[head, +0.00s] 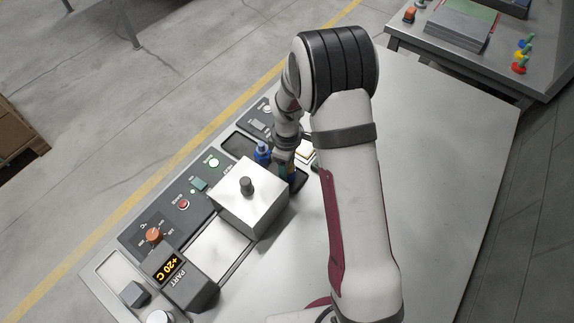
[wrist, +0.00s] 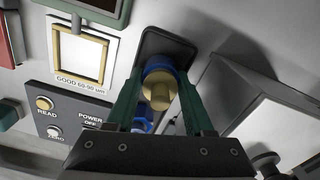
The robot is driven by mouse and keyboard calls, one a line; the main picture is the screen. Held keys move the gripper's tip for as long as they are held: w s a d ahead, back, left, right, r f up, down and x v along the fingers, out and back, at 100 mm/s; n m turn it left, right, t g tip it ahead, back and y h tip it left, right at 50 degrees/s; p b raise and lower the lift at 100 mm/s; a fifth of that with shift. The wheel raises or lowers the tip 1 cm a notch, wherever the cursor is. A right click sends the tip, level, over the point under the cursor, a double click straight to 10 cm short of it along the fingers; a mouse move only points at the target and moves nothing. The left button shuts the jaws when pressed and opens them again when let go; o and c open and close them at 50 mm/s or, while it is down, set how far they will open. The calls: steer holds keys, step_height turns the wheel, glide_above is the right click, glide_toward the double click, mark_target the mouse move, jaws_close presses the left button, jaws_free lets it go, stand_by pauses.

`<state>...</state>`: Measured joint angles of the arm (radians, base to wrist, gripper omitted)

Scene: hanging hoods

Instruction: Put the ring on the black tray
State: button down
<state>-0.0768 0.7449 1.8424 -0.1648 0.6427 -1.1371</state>
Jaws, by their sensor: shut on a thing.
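My gripper (wrist: 158,106) has its green fingers closed around a round brass-coloured piece with blue around it, which I take to be the ring (wrist: 158,88). The fingers cover its sides, so its full shape is hidden. A black tray (wrist: 163,42) with rounded corners lies beyond the fingertips in the wrist view. The piece overlaps the tray's near part in the picture; I cannot tell whether they touch. In the head view my gripper (head: 284,170) is small and partly hidden by my arm, beside the metal box.
A metal box with a dark knob (head: 247,186) stands close to my gripper. A blue item (head: 262,152) is just left of it. A control panel (head: 184,204) with buttons runs along the table's left edge. The table's right side (head: 440,130) is clear.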

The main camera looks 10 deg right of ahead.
steer(key=shift+f, duration=0.1)
steer(key=shift+c, duration=1)
jaws_free()
step_height(320, 180, up, 16)
steer(key=s+r+m+y, duration=0.1)
steer(key=s+r+m, duration=0.1)
steer(key=s+m, duration=0.6)
steer(key=s+r+m, duration=0.2)
steer(key=s+m, duration=0.7)
steer(key=s, duration=1)
steer(key=shift+a+r+m+y, duration=0.2)
steer(key=shift+r+m+y, duration=0.1)
steer(key=shift+r+y, duration=0.1)
